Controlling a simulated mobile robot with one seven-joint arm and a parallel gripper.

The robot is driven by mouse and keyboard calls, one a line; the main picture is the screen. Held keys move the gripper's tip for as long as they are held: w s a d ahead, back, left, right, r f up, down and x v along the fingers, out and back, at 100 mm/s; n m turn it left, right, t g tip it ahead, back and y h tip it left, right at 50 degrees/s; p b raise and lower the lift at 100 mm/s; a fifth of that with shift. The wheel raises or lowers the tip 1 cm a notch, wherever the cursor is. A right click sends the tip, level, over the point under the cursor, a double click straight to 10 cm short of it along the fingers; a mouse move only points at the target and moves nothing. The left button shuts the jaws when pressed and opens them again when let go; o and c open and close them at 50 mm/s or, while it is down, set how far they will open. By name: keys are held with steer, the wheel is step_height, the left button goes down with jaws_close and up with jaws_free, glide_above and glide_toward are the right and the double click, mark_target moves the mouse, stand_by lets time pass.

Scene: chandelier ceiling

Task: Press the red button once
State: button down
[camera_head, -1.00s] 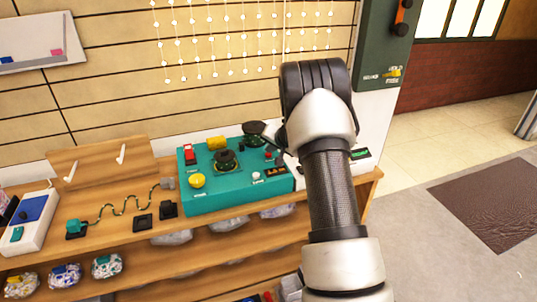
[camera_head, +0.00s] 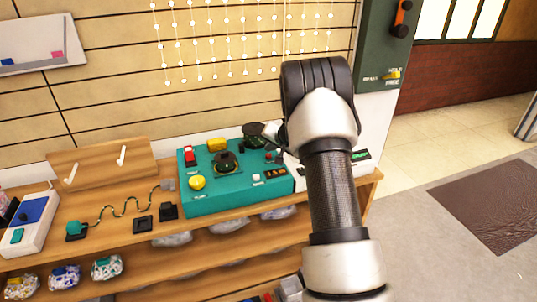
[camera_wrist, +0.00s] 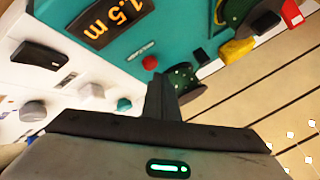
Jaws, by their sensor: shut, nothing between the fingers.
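The red button (camera_wrist: 149,62) is a small round knob on the teal panel (camera_wrist: 185,25). It shows in the wrist view just beyond the tips of my gripper (camera_wrist: 158,78). The fingers are shut together and empty, pointing at the panel close to the button. I cannot tell whether they touch it. In the head view the button (camera_head: 268,156) is a tiny red spot on the right part of the teal panel (camera_head: 215,200). My arm covers the area right of it, and the fingertips are hard to make out there.
A red rocker switch (camera_head: 190,155), a yellow knob (camera_head: 197,182) and a yellow block (camera_head: 217,144) are on the same panel. An orange-lettered display (camera_wrist: 110,15) is near the button. A teal knob (camera_wrist: 124,104) is left of the fingers. A wooden shelf (camera_head: 110,215) carries the panel.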

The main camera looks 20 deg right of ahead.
mark_target(269, 159)
steer(key=shift+r, duration=0.15)
steer(key=shift+r+p, duration=1.45)
steer(key=shift+r, duration=1.05)
steer(key=s+a+r+n+g+y, duration=0.1)
steer(key=s+a+r+n, duration=0.1)
steer(key=s+a+r, duration=0.7)
steer(key=s+a+r+n+y, duration=0.25)
steer(key=s+a+r, duration=0.45)
steer(key=r, duration=0.4)
steer(key=s+a+r+n+g+h, duration=0.1)
steer(key=s+a+r+n+g, duration=0.15)
steer(key=s, duration=1.35)
steer(key=s+d+f+h, duration=0.2)
steer(key=s+d+h, duration=0.1)
steer(key=s, duration=1.2)
step_height(269, 159, up, 24)
steer(key=p, duration=2.4)
steer(key=shift+n, duration=0.4)
